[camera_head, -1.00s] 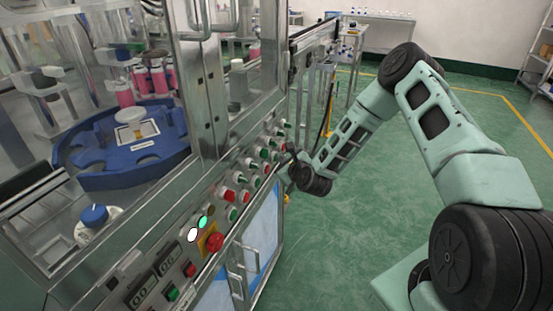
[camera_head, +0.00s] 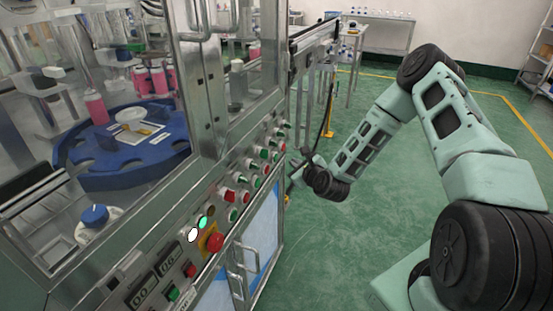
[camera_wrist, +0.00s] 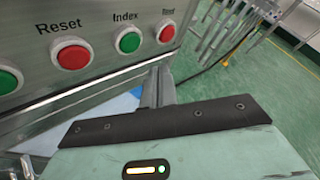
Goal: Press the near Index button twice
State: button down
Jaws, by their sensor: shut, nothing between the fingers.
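The green button labelled Index (camera_wrist: 129,41) is on the metal panel in the wrist view, left of and beyond my fingertips. My gripper (camera_wrist: 158,86) is shut and empty, its tip apart from the button and lower than it. In the head view, my gripper (camera_head: 296,168) is just off the right end of the button panel (camera_head: 222,214). The labels are too small to read there, so I cannot tell which green button is the near Index.
A red Reset button (camera_wrist: 72,54) is left of Index, and another red button (camera_wrist: 167,32) is right of it. A red knob on yellow (camera_head: 215,242) sits lower on the panel. A blue turntable (camera_head: 100,165) is behind glass. Green floor (camera_head: 330,240) is open at right.

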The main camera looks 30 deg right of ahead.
jog(key=shift+s+d, duration=0.55)
jog(key=shift+s, duration=0.15)
jog(key=shift+a, duration=0.1)
dwell(0.4)
